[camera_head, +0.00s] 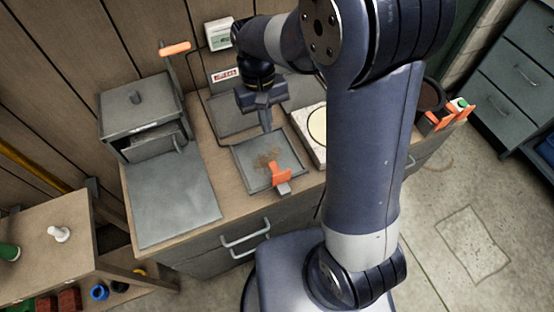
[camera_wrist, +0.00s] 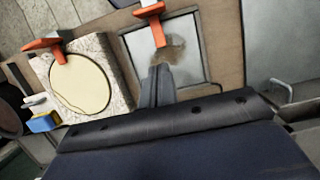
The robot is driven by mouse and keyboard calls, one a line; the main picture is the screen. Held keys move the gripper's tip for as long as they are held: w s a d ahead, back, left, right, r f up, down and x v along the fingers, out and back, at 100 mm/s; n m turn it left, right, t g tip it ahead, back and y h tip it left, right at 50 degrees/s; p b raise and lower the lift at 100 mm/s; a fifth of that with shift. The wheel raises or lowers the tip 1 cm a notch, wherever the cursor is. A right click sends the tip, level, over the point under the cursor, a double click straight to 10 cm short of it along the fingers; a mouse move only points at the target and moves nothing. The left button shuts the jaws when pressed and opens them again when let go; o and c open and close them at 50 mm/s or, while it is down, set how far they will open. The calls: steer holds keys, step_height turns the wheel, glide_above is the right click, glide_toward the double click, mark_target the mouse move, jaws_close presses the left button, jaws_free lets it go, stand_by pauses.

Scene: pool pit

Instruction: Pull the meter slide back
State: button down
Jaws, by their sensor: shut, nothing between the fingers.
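A grey framed plate (camera_head: 251,153) with a brown stain and an orange handle (camera_head: 281,174) at its front edge lies on the wooden bench. It also shows in the wrist view (camera_wrist: 190,60), with its orange handle (camera_wrist: 151,12) at the top. Behind it stands a small meter-like panel with a red display (camera_head: 225,75). I cannot tell for certain which part is the meter slide. My gripper (camera_head: 266,127) points down over the far part of the plate, apart from the orange handle. In the wrist view its fingers (camera_wrist: 158,70) are together and empty.
A pale slab with a cream disc (camera_head: 318,125) lies right of the plate, partly hidden by my arm. A grey box (camera_head: 139,103) and a bare grey sheet (camera_head: 170,200) are left. An orange-tipped lever (camera_head: 175,48) stands beside the box. Drawers with handles are below.

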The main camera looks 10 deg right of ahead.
glide_above(276, 171)
steer(key=w, duration=0.3)
steer(key=f, duration=0.6)
steer(key=a+f, duration=0.1)
steer(key=f, duration=0.2)
steer(key=shift+f, duration=0.35)
steer(key=s, duration=0.2)
steer(key=s+d+p, duration=0.1)
steer(key=shift+r, duration=0.25)
steer(key=shift+s, duration=0.4)
steer(key=shift+s+d+f, duration=0.1)
steer(key=shift+s+d, duration=0.05)
steer(key=shift+s, duration=0.05)
steer(key=s, duration=0.1)
steer(key=s+d, duration=0.1)
steer(key=s, duration=0.3)
steer(key=shift+s+d, duration=0.25)
steer(key=shift+w, duration=0.1)
